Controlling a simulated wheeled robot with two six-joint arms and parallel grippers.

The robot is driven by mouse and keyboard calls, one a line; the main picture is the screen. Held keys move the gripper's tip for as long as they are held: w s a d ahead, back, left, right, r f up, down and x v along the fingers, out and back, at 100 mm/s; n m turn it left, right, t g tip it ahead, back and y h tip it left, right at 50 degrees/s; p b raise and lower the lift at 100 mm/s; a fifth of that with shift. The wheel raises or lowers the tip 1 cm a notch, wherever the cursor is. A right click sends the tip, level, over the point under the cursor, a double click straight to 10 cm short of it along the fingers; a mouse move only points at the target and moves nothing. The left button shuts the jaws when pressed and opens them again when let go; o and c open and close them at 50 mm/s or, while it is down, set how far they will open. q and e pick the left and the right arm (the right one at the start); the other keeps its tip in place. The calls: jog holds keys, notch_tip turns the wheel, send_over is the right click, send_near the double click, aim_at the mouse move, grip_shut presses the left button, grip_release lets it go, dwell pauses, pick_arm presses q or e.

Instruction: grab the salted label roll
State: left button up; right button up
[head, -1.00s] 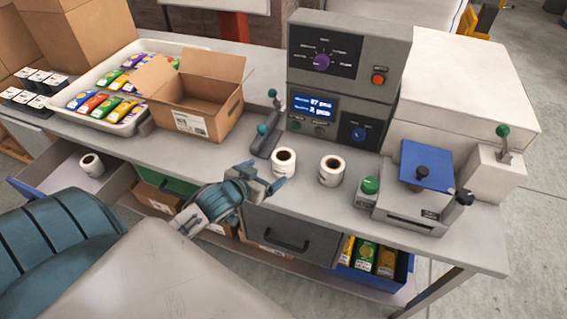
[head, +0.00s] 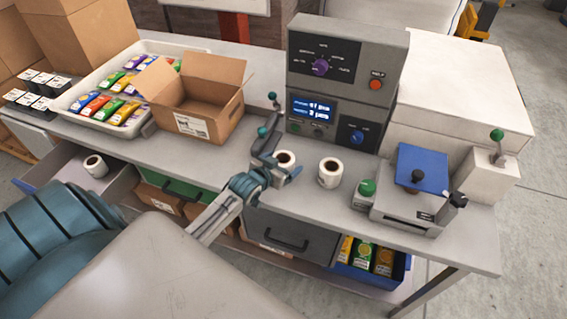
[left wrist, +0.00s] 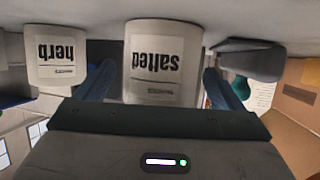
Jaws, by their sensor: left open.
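The salted label roll (left wrist: 160,58), white with the word "salted" upside down in the left wrist view, stands on the bench. In the head view it is the left one (head: 285,158) of two rolls, partly hidden by my left gripper (head: 279,170). My left gripper is open, with one blue-grey finger on each side of the salted roll in the left wrist view (left wrist: 155,86). I cannot tell whether the fingers touch it. The herb label roll (left wrist: 56,54) stands beside it; in the head view it is on the right (head: 330,175). My right gripper is not in view.
A control box with a display (head: 340,90) stands behind the rolls. A device with a blue plate (head: 422,167) is at right. An open carton (head: 215,120) and a tray of packets (head: 65,98) are at left. Another roll (head: 96,166) lies in an open drawer.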

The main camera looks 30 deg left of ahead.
pick_arm(q)
jog(key=shift+w+f, duration=0.1)
jog(key=c, duration=1.1)
jog(key=shift+c, duration=0.2)
